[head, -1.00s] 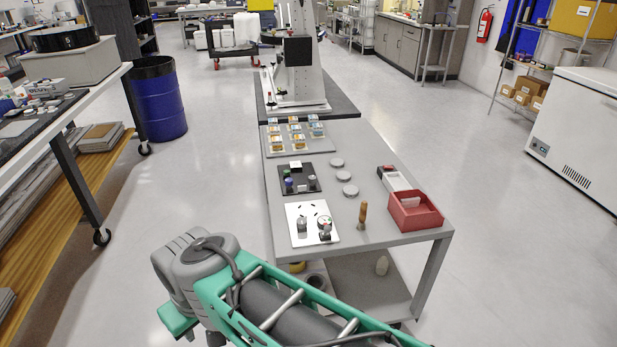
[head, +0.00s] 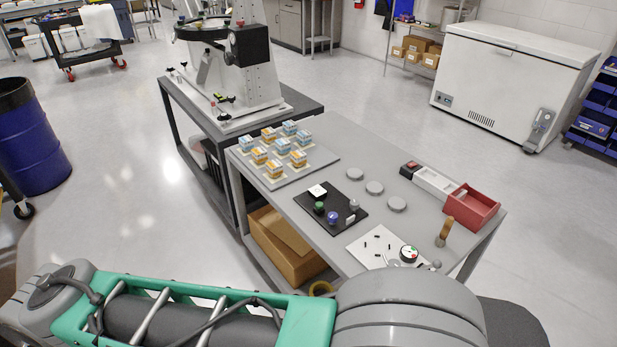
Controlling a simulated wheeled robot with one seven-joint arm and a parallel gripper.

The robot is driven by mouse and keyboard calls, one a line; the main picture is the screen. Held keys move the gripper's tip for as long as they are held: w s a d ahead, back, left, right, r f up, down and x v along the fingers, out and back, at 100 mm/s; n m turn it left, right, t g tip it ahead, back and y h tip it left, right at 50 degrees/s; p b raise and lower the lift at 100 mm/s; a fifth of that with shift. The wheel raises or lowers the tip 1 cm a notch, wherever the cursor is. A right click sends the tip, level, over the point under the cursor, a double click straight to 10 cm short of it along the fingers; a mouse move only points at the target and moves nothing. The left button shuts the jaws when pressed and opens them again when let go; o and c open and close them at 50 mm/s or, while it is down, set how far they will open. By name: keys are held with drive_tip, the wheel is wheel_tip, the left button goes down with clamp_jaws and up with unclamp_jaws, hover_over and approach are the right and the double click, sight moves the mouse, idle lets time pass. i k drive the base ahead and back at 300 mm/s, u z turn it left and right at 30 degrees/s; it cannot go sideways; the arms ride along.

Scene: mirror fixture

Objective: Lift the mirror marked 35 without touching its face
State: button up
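Several small blocks (head: 283,146) with blue or orange sides and pale tops stand in rows on a grey tray (head: 319,159) at the far left end of the grey table. Any numbers on them are too small to read, so I cannot tell which thing is the mirror marked 35. My green and grey arm crosses the bottom of the head view. My gripper is not in view.
A black plate (head: 336,221) with coloured knobs and a white board (head: 372,253) with a dial lie on the table (head: 420,227). A red bin (head: 471,207) and a white tray (head: 437,186) are at the right. A tall white fixture (head: 235,80) stands behind.

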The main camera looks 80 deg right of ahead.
sight(373, 188)
drive_tip(key=i, duration=0.85)
drive_tip(key=z, duration=3.05)
drive_tip(key=i, duration=0.5)
